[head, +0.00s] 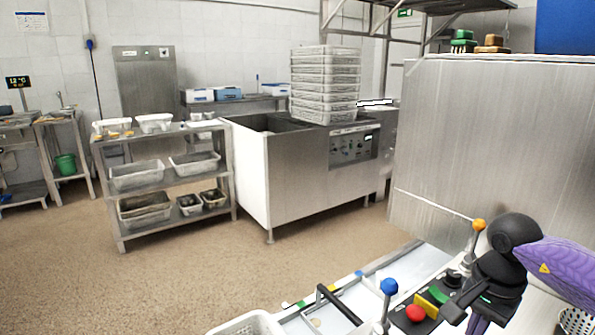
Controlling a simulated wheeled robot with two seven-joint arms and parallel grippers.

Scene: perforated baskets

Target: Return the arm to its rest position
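My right arm comes in from the right edge with a purple sleeve and a black wrist. Its black gripper (464,318) hangs at the lower right, over or beside a control box (432,300). No held object shows at it, and its fingers are too small and dark to tell whether they are open or shut. My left arm and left gripper are not in view. A stack of light grey perforated baskets (325,88) stands on the steel machine (320,165) in the middle.
Close by are a blue-knobbed lever (389,287), an orange-knobbed lever (478,225) and a red button (415,313). A white basket (247,324) shows at the bottom edge. A tall steel cabinet (490,150) stands at right. A shelf rack (165,180) holds trays. The floor at left is clear.

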